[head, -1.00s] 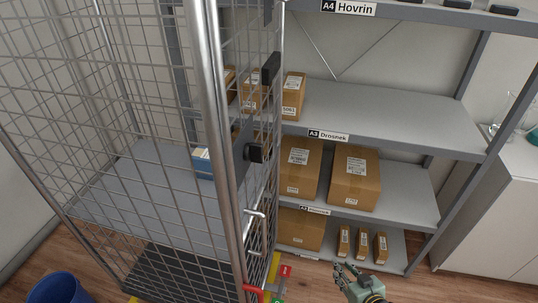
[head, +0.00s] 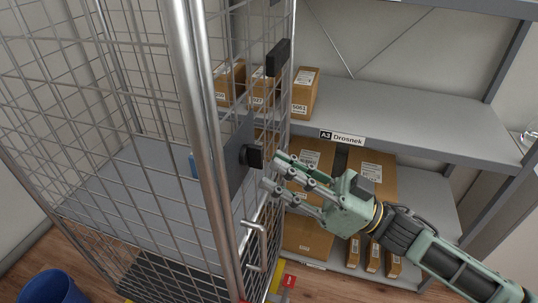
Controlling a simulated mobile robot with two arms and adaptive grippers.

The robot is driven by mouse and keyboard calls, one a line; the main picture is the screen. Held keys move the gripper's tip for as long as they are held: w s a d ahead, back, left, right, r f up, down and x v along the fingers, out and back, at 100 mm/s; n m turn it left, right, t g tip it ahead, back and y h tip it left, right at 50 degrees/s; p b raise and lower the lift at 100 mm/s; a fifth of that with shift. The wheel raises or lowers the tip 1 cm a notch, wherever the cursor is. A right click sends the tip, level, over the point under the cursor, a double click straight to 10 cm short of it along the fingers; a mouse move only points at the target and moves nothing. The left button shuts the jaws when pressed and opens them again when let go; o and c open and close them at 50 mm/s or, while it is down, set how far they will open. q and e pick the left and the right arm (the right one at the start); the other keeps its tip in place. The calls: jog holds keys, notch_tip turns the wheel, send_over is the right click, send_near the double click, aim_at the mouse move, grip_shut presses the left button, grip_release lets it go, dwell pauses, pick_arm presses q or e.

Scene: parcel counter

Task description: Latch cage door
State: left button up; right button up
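The wire cage (head: 197,150) stands at the left, with a thick steel upright in front. Its door edge carries a grey plate with a black latch knob (head: 254,157). A black block (head: 278,57) sits higher on the door edge, and a bent metal handle (head: 253,245) lower down. My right gripper (head: 272,172) reaches in from the right, its fingers spread open and empty. Its fingertips are just right of the latch knob in the picture; I cannot tell whether they touch it. My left gripper is not in view.
Behind the cage a grey shelf rack (head: 400,112) holds several brown cartons (head: 305,93). A blue bin (head: 52,288) stands on the floor at lower left. A red tag (head: 289,281) shows at the cage's foot.

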aim_at(263, 159)
jog(key=shift+p+x, duration=0.3)
jog(key=shift+x, duration=1.4)
jog(key=shift+c, duration=0.2)
grip_shut()
